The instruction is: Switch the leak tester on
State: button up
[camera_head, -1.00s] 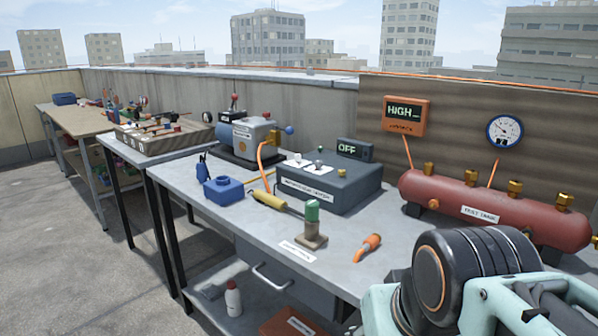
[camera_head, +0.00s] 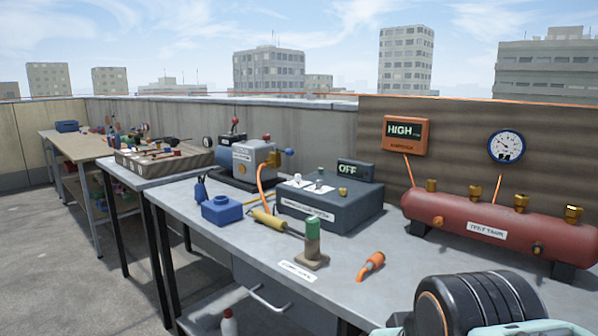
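The leak tester (camera_head: 330,210) is a dark grey box with a white label on its front, standing on the metal workbench in the head view. Its small display (camera_head: 354,170) at the back right reads OFF. Small switches (camera_head: 319,186) on white plates and a greenish knob sit on its top. The position of each switch is too small to tell. Part of my arm shows at the bottom right, apart from the tester. My gripper is not in view.
A red tank (camera_head: 450,215) stands right, below an orange HIGH display (camera_head: 405,136) and a gauge (camera_head: 506,147).

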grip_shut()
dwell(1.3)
